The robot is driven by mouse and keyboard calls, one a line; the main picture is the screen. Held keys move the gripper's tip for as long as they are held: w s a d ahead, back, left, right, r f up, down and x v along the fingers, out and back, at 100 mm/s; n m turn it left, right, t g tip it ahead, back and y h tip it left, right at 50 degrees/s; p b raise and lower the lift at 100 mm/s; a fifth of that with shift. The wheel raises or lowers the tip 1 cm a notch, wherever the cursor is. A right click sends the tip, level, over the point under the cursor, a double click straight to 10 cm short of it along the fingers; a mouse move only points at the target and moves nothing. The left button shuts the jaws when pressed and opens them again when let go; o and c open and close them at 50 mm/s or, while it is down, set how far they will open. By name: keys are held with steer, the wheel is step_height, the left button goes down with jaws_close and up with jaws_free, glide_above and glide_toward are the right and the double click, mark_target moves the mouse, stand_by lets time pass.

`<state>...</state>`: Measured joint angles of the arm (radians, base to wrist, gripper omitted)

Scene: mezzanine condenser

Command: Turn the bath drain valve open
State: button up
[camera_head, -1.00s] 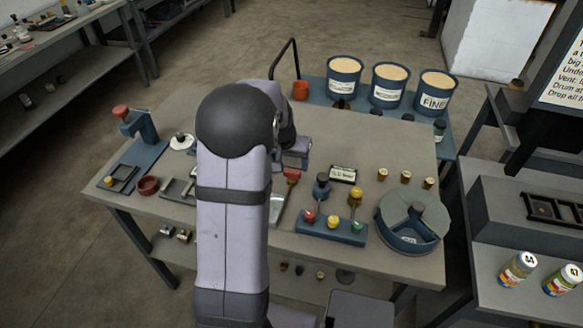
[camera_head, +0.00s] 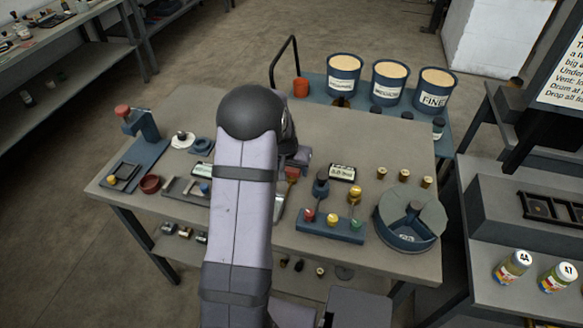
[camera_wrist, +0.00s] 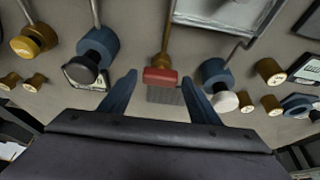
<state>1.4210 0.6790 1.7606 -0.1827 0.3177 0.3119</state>
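Two upright valve-like fittings stand on the bench. In the wrist view one is blue with a black cap (camera_wrist: 92,58), beside a label plate (camera_wrist: 84,74); the other is blue with a pale cap (camera_wrist: 219,86). The head view shows a blue fitting with a dark top (camera_head: 321,186) by a label (camera_head: 343,173) too small to read. I cannot tell which one is the bath drain valve. My gripper (camera_wrist: 159,84) is open, its two blue fingers apart. A red block with grey bristles (camera_wrist: 160,76) shows between the fingertips, not visibly gripped. In the head view my arm hides the fingers.
A blue rack with red, yellow and green knobs (camera_head: 331,226) stands at the bench front. A round blue divided basin (camera_head: 408,238) is at the right. Several brass knobs (camera_head: 404,175) stand behind it. Three blue buckets (camera_head: 390,82) are at the back. The bench's middle back is clear.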

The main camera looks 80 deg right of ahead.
steer(key=c, duration=0.8)
steer(key=shift+o, duration=0.2)
